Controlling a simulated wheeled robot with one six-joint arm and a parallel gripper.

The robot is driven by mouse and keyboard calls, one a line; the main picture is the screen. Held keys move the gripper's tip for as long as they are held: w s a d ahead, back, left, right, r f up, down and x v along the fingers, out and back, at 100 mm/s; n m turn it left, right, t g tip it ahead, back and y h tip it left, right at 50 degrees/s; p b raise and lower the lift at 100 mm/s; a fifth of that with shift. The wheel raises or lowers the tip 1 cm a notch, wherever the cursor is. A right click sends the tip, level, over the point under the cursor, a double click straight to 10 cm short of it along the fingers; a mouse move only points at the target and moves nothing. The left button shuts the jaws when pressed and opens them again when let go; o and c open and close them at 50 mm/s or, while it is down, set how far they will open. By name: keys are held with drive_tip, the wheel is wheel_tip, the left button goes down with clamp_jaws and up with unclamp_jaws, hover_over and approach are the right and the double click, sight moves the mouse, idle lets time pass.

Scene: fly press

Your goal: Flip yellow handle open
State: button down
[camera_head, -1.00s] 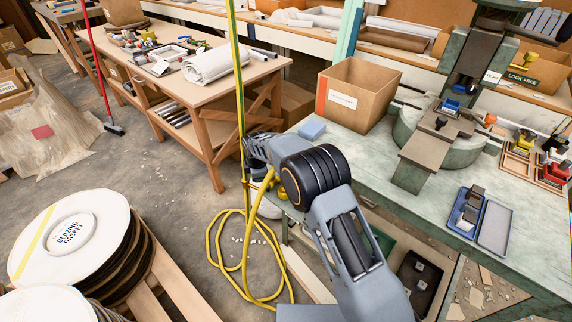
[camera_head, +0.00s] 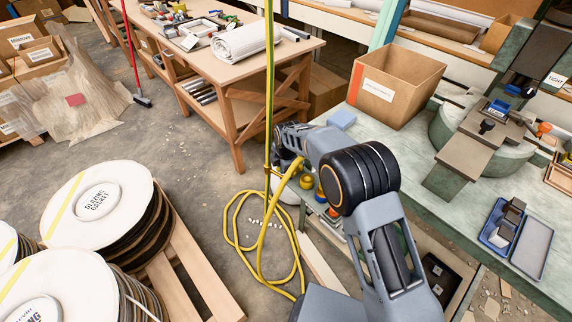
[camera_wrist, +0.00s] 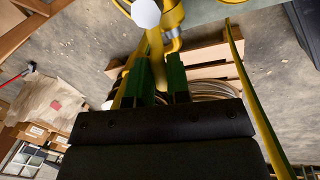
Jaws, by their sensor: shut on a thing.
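In the wrist view, my gripper (camera_wrist: 160,72) has two green fingers closed on a yellow handle (camera_wrist: 156,44), a bar running up between them. A white round knob (camera_wrist: 146,13) shows just beyond it. A yellow curved pipe (camera_wrist: 173,16) with a grey metal fitting lies close to the handle's right. In the head view, my wrist is beside the bench's near left corner, by the yellow-green upright line; the fingers and the held handle are hidden there.
A yellow hose (camera_head: 236,222) lies looped on the floor below my arm. The yellow-green line (camera_head: 269,80) stands close to my wrist. The green bench (camera_head: 415,190) is at right, with a cardboard box (camera_head: 411,100). Gasket reels (camera_head: 70,215) on a pallet stand at left.

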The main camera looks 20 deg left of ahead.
drive_tip(key=shift+w+r, duration=0.1)
drive_tip(key=c, duration=1.1)
unclamp_jaws()
drive_tip(key=r, duration=0.4)
drive_tip(key=s+d+r+p, duration=0.1)
drive_tip(key=r, duration=0.4)
drive_tip(key=s+d+r, duration=0.1)
drive_tip(key=r, duration=0.3)
drive_tip(key=shift+r, duration=0.25)
